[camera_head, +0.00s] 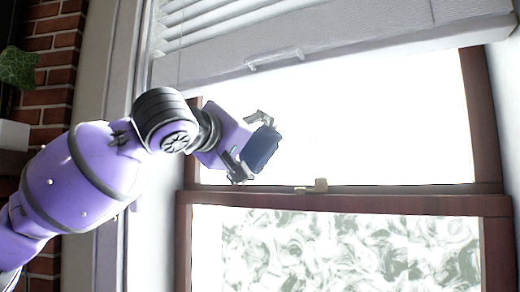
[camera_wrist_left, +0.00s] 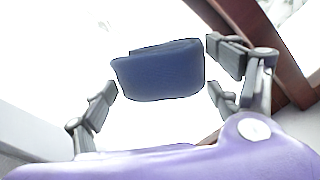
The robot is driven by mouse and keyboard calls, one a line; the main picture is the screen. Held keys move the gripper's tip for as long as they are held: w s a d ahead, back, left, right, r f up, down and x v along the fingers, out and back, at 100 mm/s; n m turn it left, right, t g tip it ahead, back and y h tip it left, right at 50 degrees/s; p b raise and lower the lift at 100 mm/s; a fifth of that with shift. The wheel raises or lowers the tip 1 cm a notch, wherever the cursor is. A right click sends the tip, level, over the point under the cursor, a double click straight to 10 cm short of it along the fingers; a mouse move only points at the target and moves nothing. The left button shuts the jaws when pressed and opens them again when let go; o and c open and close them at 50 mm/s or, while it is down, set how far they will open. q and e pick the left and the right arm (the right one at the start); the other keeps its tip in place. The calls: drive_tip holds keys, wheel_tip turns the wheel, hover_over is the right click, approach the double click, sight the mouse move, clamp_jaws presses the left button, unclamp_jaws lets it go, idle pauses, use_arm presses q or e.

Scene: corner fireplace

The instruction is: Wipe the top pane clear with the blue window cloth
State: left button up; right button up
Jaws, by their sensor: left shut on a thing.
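My left gripper (camera_head: 250,150) is shut on the blue window cloth (camera_head: 261,149), a dark blue folded pad. It is held in front of the lower left of the top pane (camera_head: 380,120). The left wrist view shows the cloth (camera_wrist_left: 158,72) between the two fingers of the left gripper (camera_wrist_left: 160,85). The top pane looks bright white, with no smears I can make out. Whether the cloth touches the glass I cannot tell. The bottom pane (camera_head: 350,250) is covered with grey-green swirling smears. My right gripper is not in view.
A white blind (camera_head: 340,40) with a handle hangs over the upper part of the window. A brown wooden rail (camera_head: 400,203) with a brass latch (camera_head: 312,187) separates the panes. White window trim (camera_head: 155,230) and a brick wall (camera_head: 55,60) are at the left.

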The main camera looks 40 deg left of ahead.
use_arm(q)
drive_tip(key=shift+s+r, duration=0.1)
drive_tip(key=shift+r, duration=0.5)
drive_tip(key=shift+w+a+f, duration=0.1)
drive_tip(key=shift+w+a, duration=0.2)
drive_tip(key=shift+w, duration=0.35)
drive_tip(key=w+b, duration=0.1)
drive_tip(key=w, duration=0.2)
drive_tip(key=shift+w+a+f, duration=0.1)
drive_tip(key=shift+w, duration=0.05)
drive_tip(key=shift+w+r+b, duration=0.2)
drive_tip(key=shift+w+b, duration=0.2)
drive_tip(key=shift+w, duration=0.1)
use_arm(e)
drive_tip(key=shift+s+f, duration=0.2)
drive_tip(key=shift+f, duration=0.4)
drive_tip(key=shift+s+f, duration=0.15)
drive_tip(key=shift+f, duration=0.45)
use_arm(q)
drive_tip(key=shift+w, duration=0.15)
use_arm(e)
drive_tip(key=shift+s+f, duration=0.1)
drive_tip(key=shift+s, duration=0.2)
use_arm(q)
drive_tip(key=shift+w+a+b, duration=0.2)
drive_tip(key=shift+w+b, duration=0.15)
drive_tip(key=shift+w, duration=0.4)
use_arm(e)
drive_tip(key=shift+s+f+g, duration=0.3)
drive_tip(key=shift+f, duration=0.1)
